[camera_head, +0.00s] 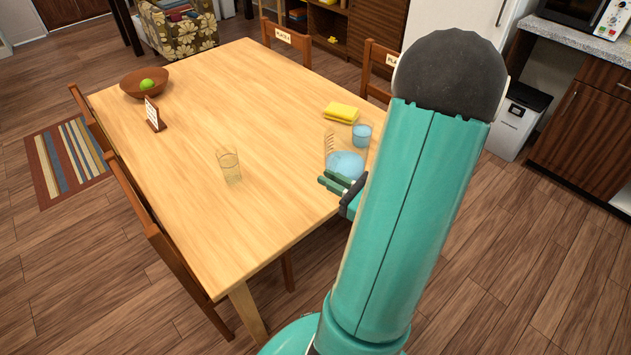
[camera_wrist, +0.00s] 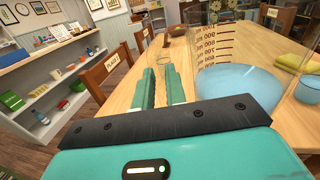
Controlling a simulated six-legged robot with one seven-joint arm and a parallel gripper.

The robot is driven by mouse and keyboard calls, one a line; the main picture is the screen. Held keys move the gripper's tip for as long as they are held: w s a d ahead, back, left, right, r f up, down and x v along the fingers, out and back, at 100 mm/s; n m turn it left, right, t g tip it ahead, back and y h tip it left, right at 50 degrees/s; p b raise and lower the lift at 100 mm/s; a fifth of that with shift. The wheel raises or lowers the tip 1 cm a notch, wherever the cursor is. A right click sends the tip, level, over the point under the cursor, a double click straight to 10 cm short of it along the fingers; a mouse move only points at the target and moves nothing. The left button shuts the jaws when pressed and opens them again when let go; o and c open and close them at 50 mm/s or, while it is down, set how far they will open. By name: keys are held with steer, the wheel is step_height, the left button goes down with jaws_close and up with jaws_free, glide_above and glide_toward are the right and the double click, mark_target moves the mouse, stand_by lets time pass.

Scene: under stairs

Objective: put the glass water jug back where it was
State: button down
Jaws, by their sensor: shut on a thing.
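The glass water jug (camera_head: 345,163) is clear, with dark measuring marks and pale blue water low inside. It is at the near right edge of the wooden table (camera_head: 190,215). My gripper (camera_head: 333,182) is at the jug's near side, its green fingers close together. In the wrist view my gripper (camera_wrist: 164,88) is just left of the jug (camera_wrist: 235,85), which looks upright. My gripper is shut on the jug, though the clear glass between the fingers is hard to make out. I cannot tell whether the jug's base touches the table.
An empty-looking glass (camera_head: 229,165) stands mid-table. A small sign (camera_head: 154,115) and a bowl (camera_head: 133,88) with a green fruit are farther left. The table's near left is clear.

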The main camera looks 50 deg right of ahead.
steer(key=w+d+f, duration=0.2)
steer(key=w+f, duration=1)
steer(key=w, duration=0.1)
steer(key=shift+w+d+f, duration=0.25)
steer(key=shift+w+f, duration=0.05)
steer(key=shift+f, duration=0.3)
steer(key=c, duration=1.4)
jaws_free()
steer(key=shift+c, duration=0.2)
